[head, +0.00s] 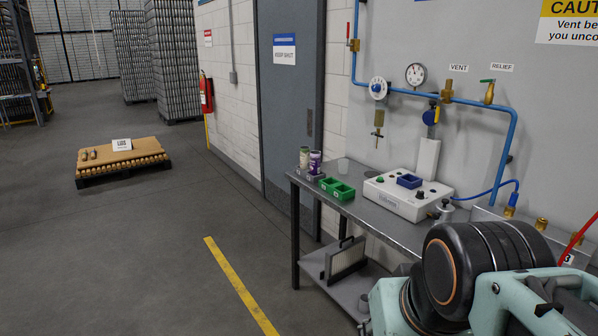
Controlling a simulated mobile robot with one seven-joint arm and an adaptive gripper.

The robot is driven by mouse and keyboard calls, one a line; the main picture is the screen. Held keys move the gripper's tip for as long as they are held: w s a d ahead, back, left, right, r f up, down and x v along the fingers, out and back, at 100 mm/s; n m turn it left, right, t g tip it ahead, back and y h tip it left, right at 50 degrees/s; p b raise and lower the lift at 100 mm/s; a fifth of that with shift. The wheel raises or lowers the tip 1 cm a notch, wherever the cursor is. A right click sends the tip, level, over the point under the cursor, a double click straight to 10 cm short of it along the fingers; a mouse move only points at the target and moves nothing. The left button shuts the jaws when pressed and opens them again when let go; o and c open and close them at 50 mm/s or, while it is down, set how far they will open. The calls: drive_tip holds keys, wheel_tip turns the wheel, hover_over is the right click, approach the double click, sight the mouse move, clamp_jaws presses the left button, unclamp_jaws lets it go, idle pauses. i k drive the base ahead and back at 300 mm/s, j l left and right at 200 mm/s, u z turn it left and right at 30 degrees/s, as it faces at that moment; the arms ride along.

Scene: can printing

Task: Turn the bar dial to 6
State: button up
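My arm fills the lower right corner, well below and in front of the dial. My gripper is not in view, so I cannot tell whether it is open or holds anything.
A metal table (390,229) stands below the panel. The floor left of the table is clear up to a low pallet (121,161).

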sight(376, 88)
drive_tip(key=i, duration=2.4)
